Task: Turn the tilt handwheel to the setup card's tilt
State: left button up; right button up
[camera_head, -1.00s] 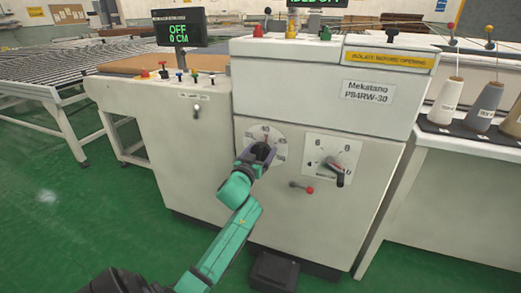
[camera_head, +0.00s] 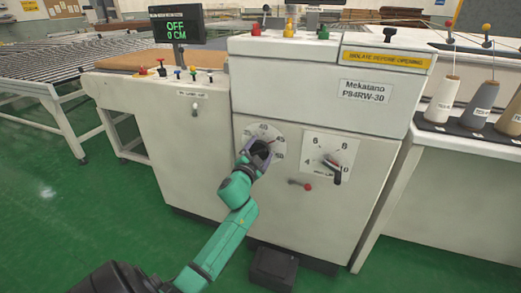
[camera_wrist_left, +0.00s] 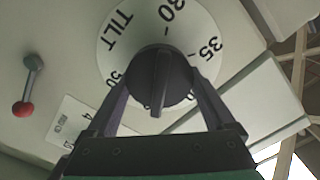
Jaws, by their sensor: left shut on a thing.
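The tilt handwheel shows in the left wrist view as a dark round knob (camera_wrist_left: 162,66) with a raised bar across it. It sits at the centre of a white dial (camera_wrist_left: 143,22) marked TILT, with 30, 35 and 50 readable around it. My left gripper (camera_head: 257,152) is at this dial (camera_head: 263,131) on the machine front. Its fingers (camera_wrist_left: 160,88) are shut on the knob, one on each side. The gripper hides most of the knob in the head view. I cannot make out a setup card. My right gripper is not in view.
A second dial (camera_head: 327,150) with a black handle is close to the right. A red-tipped lever (camera_head: 302,185) sticks out below; it also shows in the wrist view (camera_wrist_left: 28,88). A display (camera_head: 178,27) reads OFF, 0 CM. Cones (camera_head: 445,100) stand on the right table. A black box (camera_head: 273,267) lies on the floor.

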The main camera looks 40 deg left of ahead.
pick_arm(q)
jog(key=shift+f+m, duration=0.15)
jog(key=shift+m, duration=0.15)
jog(key=o, duration=1.1)
jog(key=v, duration=1.4)
jog(key=shift+s+d+p, duration=0.15)
jog(key=shift+s+p, duration=0.15)
jog(key=shift+p, duration=0.1)
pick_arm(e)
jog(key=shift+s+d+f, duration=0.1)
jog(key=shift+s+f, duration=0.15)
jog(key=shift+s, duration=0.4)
